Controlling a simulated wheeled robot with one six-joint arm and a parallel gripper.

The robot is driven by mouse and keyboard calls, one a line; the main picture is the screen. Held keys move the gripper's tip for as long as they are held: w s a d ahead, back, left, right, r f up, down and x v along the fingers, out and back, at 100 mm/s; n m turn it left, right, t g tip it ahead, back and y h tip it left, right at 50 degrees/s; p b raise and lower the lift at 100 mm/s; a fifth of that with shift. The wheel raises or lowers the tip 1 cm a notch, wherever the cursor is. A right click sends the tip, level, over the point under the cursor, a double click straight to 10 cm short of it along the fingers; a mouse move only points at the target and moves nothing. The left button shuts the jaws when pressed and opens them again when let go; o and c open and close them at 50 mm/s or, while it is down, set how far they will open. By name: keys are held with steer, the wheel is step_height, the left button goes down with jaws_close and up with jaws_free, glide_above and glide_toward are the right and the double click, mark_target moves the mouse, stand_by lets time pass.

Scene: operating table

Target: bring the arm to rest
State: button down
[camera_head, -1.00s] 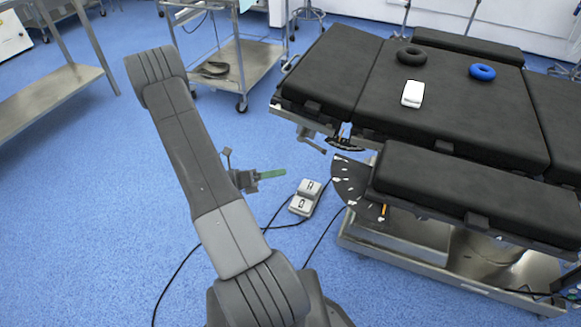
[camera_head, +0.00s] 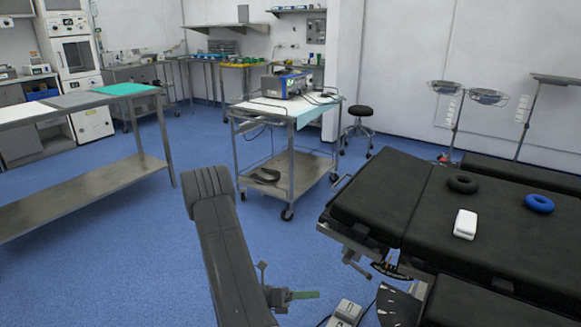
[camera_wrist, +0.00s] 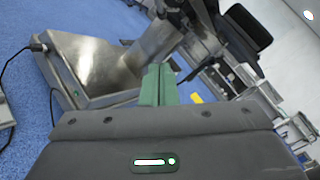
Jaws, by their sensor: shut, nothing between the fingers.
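My arm (camera_head: 232,255) rises from the bottom of the head view, its bent joint at the top. My gripper (camera_head: 305,295) shows to the right of the arm, low in the picture, its green fingers pointing right. It is off to the left of the operating table (camera_head: 380,196), over the floor and apart from the table. In the wrist view the green fingers (camera_wrist: 157,85) are together with nothing between them. Behind them is the metal base (camera_wrist: 85,68) of the operating table.
A white box (camera_head: 465,224), a black ring (camera_head: 462,184) and a blue ring (camera_head: 539,204) lie on the operating table. A foot pedal (camera_head: 346,311) is on the floor near my gripper. A steel trolley (camera_head: 310,172) and a long bench (camera_head: 80,192) stand behind; blue floor between is clear.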

steer(key=d+r+b, duration=0.1)
steer(key=d, duration=0.8)
steer(key=shift+w+a+r+m+t+y+b, duration=0.1)
steer(key=shift+w+a+m+t+y+b, duration=0.45)
steer(key=shift+y, duration=0.8)
steer(key=shift+w+a+r+m+t+y+b, duration=0.1)
steer(key=shift+w+a+m+y+b, duration=0.2)
steer(key=shift+w+a+m+y, duration=0.85)
steer(key=shift+w+a+m+t+y+b, duration=0.25)
steer(key=shift+m+t+y+b, duration=0.25)
steer(key=shift+y, duration=1.1)
steer(key=shift+d, duration=0.1)
